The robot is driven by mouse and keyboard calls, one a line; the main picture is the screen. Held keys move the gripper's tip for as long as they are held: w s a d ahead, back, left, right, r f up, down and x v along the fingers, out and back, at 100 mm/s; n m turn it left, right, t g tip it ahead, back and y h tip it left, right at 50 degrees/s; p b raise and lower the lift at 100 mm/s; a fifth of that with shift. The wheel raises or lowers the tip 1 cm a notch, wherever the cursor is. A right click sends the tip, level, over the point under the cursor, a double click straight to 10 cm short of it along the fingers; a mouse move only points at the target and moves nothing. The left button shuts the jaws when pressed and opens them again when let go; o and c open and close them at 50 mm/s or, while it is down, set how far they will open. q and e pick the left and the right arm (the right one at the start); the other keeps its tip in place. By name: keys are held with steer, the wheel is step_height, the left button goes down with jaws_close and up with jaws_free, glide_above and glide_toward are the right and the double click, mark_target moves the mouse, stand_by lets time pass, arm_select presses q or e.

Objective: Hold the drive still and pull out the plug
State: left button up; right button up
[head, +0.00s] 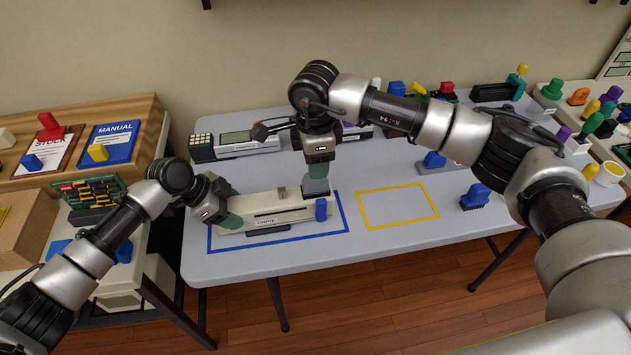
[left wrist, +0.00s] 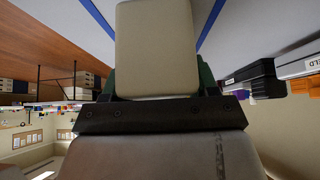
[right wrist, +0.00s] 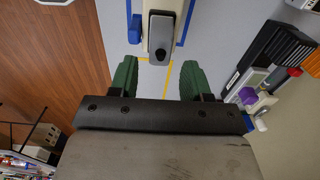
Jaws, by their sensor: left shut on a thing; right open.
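The beige drive (head: 262,212) lies inside a blue taped outline on the table. My left gripper (head: 228,220) is shut on its left end; the left wrist view shows the beige end (left wrist: 156,50) between green fingers. A grey piece with a dark round spot (right wrist: 162,28), apparently the plug, is at the drive's right end; its grey top also shows in the head view (head: 316,187). A blue block (head: 321,210) sits beside that end. My right gripper (head: 314,175) is open above it, and in the right wrist view its fingers (right wrist: 160,80) stand apart, empty, either side of the piece's line.
A yellow taped outline (head: 365,222) to the right of the drive is empty. A beige handheld with a green screen (head: 237,140) lies behind the drive. A blue-handled piece (head: 476,196) stands further right. A side table with cards (head: 108,144) is at the left.

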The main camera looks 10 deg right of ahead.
mark_target(315, 184)
steer(key=shift+f, duration=2.8)
steer(key=shift+c, duration=0.2)
jaws_close()
